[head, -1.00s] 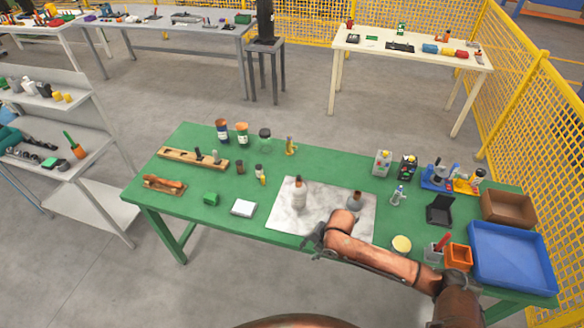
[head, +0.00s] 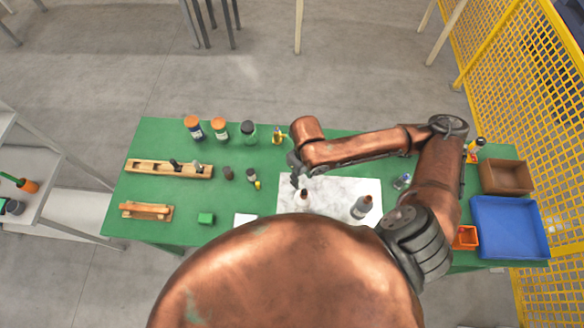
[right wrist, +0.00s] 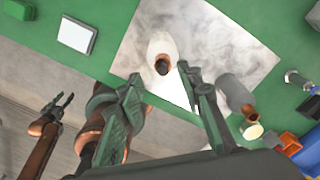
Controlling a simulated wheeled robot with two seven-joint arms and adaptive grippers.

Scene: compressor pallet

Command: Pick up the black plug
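A pale bottle stands on the marbled white sheet; its dark plug-like top (right wrist: 162,66) sits in a copper-coloured neck in the right wrist view. My left gripper (right wrist: 58,106) hangs over the floor, fingers apart. A dark peg (head: 173,164) stands in the wooden rack (head: 145,168).
A second bottle (head: 361,206) stands on the sheet (head: 345,187) to the right. Several jars line the back of the green table (head: 155,135). A green block (head: 206,218) lies at the front. A blue tray (head: 510,225) and brown box (head: 504,176) stand at the right.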

